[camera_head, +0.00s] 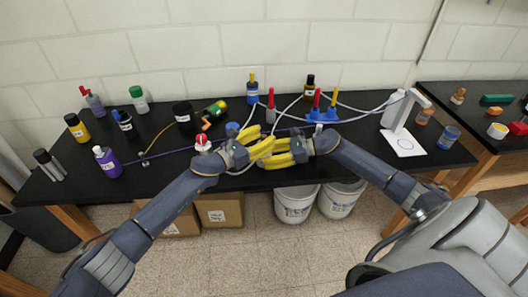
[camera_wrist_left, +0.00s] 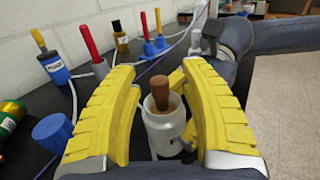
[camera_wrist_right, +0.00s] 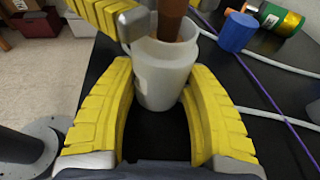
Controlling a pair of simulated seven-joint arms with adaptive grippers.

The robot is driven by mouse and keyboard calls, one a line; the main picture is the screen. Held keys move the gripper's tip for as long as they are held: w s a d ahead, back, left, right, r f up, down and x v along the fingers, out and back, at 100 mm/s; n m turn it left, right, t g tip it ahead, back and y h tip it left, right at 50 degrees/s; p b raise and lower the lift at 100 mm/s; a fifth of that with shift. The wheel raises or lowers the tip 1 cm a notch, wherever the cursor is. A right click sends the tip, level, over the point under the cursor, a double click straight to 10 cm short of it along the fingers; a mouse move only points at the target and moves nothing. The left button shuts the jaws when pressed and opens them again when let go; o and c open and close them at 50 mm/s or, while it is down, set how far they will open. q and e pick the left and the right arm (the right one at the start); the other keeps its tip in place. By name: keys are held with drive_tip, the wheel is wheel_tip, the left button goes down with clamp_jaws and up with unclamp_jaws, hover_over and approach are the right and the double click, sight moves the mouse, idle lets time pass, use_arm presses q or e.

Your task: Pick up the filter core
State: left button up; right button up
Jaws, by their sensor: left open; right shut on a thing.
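The filter core is a brown cylinder (camera_wrist_left: 161,91) standing upright in the mouth of a white cup-like housing (camera_wrist_left: 166,134). My right gripper (camera_wrist_right: 160,80) is shut on the housing (camera_wrist_right: 163,72), with a yellow finger on each side. The core (camera_wrist_right: 171,18) sticks up out of the housing, and its lower part is hidden inside. My left gripper (camera_wrist_left: 157,75) is open, its fingers on either side of the core and housing. In the head view my left gripper (camera_head: 262,148) and right gripper (camera_head: 283,158) meet near the front table edge, and their fingers hide the core and housing.
A blue cap (camera_wrist_left: 52,132) lies beside my left gripper. A blue holder with red and yellow tools (camera_head: 322,115) and a red-topped tool (camera_head: 271,106) stand behind. Bottles, including a purple one (camera_head: 107,161), stand at the left. A white stand (camera_head: 404,117) is at the right.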

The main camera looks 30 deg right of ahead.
use_arm(q)
drive_tip(key=shift+c, duration=0.3)
clamp_jaws()
drive_tip(key=shift+r, duration=0.1)
idle(0.4)
wheel_tip(320, 180, up, 18)
idle(0.5)
use_arm(e)
drive_tip(key=o, duration=0.9)
drive_tip(key=shift+o, duration=0.2)
